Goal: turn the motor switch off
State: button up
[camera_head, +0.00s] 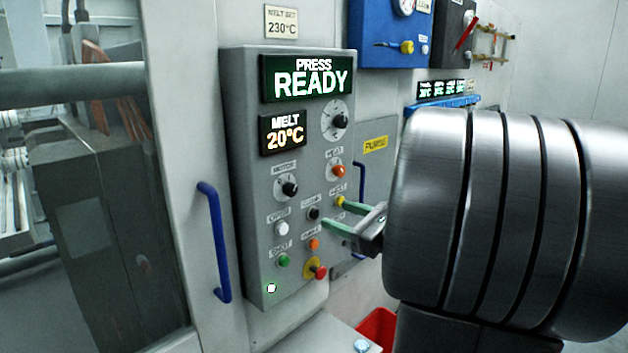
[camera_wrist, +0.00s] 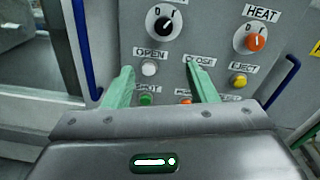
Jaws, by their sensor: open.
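The motor switch (camera_head: 289,188) is a black rotary knob under a MOTOR label on the grey control panel (camera_head: 243,200). In the wrist view the motor switch (camera_wrist: 164,24) shows at the top, with 0 and I marks above it and a pale pointer line on its face. I cannot tell surely which mark the pointer meets. My gripper (camera_head: 334,213) has green fingers and is in front of the panel, right of and lower than the switch. In the wrist view my gripper (camera_wrist: 160,67) is open and empty, its fingertips below the knob and apart from it.
Close by are a white OPEN button (camera_head: 281,228), a black CLOSE button (camera_head: 313,213), an orange HEAT knob (camera_head: 338,171), a yellow EJECT button (camera_head: 340,201) and a red button (camera_head: 320,271). A blue handle (camera_head: 215,240) stands left of the panel. The display (camera_head: 309,79) reads PRESS READY.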

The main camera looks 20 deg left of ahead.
aim_at(293, 191)
jog(key=p+x, duration=0.1)
jog(key=x, duration=0.3)
jog(key=r+p+x, duration=0.1)
jog(key=x, duration=0.4)
jog(key=p+x, duration=0.1)
jog(key=x, duration=0.4)
jog(key=shift+w+a+r, duration=0.2)
jog(key=shift+a+r, duration=0.05)
jog(key=shift+r, duration=0.1)
jog(key=c, duration=1)
